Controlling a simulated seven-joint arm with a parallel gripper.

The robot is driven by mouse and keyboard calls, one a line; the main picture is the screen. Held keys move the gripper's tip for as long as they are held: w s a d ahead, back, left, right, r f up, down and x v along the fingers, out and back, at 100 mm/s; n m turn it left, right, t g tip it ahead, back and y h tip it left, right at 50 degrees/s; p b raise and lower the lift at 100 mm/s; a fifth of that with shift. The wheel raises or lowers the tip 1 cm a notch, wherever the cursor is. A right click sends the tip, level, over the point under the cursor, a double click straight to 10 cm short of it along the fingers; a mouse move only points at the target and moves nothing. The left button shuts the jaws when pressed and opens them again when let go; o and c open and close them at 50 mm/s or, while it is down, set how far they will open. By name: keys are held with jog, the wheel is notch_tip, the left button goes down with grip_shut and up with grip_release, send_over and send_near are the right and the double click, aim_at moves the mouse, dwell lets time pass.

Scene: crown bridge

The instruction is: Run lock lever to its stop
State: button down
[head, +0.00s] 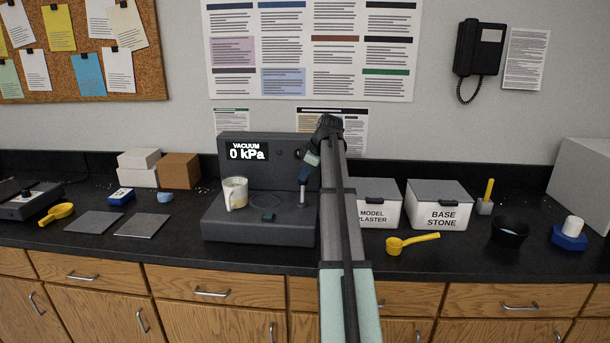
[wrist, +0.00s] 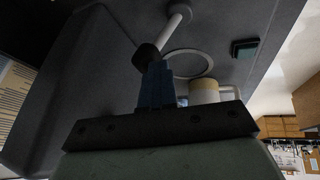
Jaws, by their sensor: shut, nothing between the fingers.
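The lock lever shows in the wrist view as a pale rod (wrist: 169,32) with a dark knob (wrist: 147,57) at its near end. My gripper (wrist: 157,68) is shut and empty, its blue fingers pointing at the knob. The fingertips overlap the knob in the picture; I cannot tell whether they touch it. The unit's display (head: 247,151) reads VACUUM 0 kPa.
A cream cup (head: 235,193) stands on the unit's left, beside a ring mark and a green button (head: 268,216). Right of my arm are the model plaster bin (head: 378,216), base stone bin (head: 440,216) and a yellow scoop (head: 410,242). Grey pads lie left.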

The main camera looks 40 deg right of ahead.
dwell(0.4)
jog(key=shift+s+a+r, duration=0.2)
jog(key=shift+s+a, duration=0.05)
jog(key=shift+s, duration=0.05)
jog(key=a+v, duration=0.1)
jog(key=v, duration=1)
jog(key=shift+d+r, duration=0.35)
jog(key=shift+r, duration=0.1)
